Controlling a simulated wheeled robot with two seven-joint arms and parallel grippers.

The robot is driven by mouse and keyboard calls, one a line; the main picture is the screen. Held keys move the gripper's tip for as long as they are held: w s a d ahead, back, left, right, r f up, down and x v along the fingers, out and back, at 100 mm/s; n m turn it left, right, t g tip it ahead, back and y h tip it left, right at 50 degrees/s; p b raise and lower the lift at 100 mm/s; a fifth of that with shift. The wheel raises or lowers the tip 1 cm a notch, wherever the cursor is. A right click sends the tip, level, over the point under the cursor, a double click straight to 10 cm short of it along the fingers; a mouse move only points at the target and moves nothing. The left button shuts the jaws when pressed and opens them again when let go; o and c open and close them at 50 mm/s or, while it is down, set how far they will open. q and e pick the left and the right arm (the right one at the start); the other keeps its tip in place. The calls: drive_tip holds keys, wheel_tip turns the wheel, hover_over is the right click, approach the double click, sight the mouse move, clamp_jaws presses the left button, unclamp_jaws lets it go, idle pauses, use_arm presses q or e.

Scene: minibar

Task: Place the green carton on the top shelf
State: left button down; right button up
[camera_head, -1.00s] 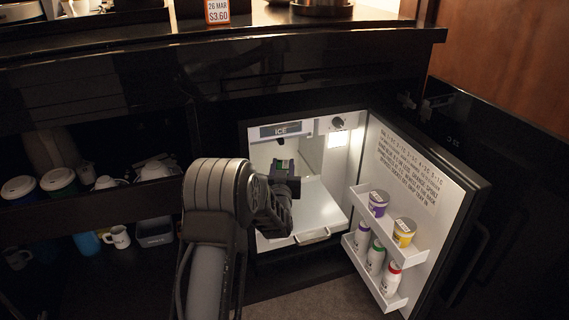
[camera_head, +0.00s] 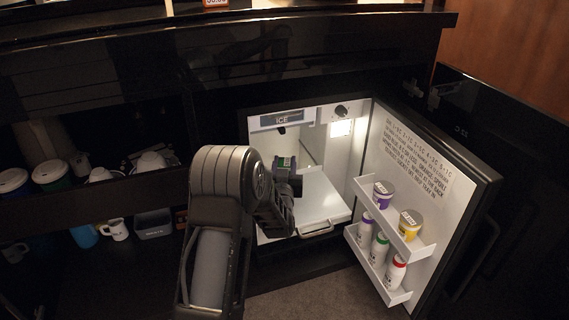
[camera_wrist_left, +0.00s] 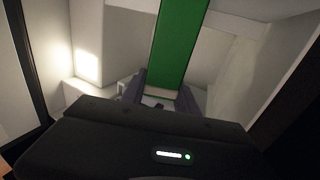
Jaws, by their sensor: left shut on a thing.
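The green carton (camera_wrist_left: 180,45) is in the left wrist view, held between the fingers of my left gripper (camera_wrist_left: 160,98). In the head view my left gripper (camera_head: 284,166) reaches into the open minibar fridge, and only a small green part of the carton shows there. The fridge's white shelf (camera_head: 318,200) lies below and to the right of the gripper. The carton seems to be above this shelf; whether it touches anything is hidden. My right gripper is in neither view.
The fridge door (camera_head: 420,170) stands open to the right, with cups and several bottles in its racks (camera_head: 405,240). The ICE compartment label (camera_head: 282,118) is at the top. Cups and mugs (camera_head: 115,229) stand on dark shelves to the left.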

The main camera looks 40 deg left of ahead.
use_arm(q)
drive_tip(key=c, duration=0.9)
unclamp_jaws()
drive_tip(key=shift+r, duration=0.1)
drive_tip(key=shift+s+d, duration=0.2)
drive_tip(key=shift+s, duration=0.15)
drive_tip(key=p+v, duration=0.3)
drive_tip(key=v, duration=0.3)
drive_tip(key=shift+r, duration=0.1)
drive_tip(key=b+v, duration=0.2)
drive_tip(key=v, duration=0.3)
drive_tip(key=shift+s+b, duration=0.1)
drive_tip(key=shift+b, duration=0.3)
drive_tip(key=shift+f, duration=0.25)
